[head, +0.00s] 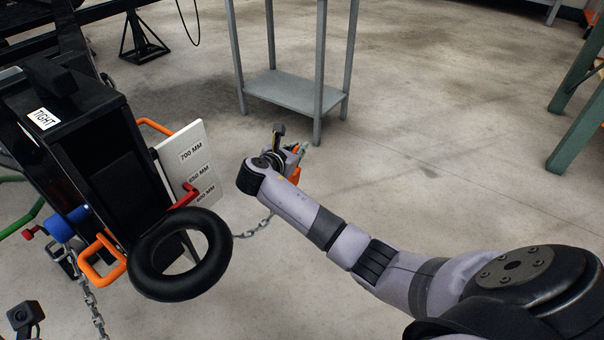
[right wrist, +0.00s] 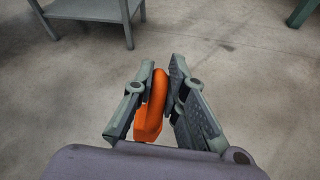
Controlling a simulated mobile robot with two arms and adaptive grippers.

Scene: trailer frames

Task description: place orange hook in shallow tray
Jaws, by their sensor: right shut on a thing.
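The orange hook (right wrist: 158,95) is between the two fingers of my right gripper (right wrist: 160,80), which is shut on it. In the head view the right gripper (head: 298,150) is held out over open floor, in front of the grey stand, and a bit of the orange hook (head: 294,176) shows beside the wrist. The hook is mostly hidden there by my wrist. No shallow tray can be made out in either view.
A grey stand (head: 290,91) with a low shelf is beyond the gripper. At left are a black box (head: 75,145), a white height board (head: 188,158), a black ring (head: 150,285), another orange loop (head: 88,272) and a chain (head: 96,315). Green legs (head: 578,135) stand at right.

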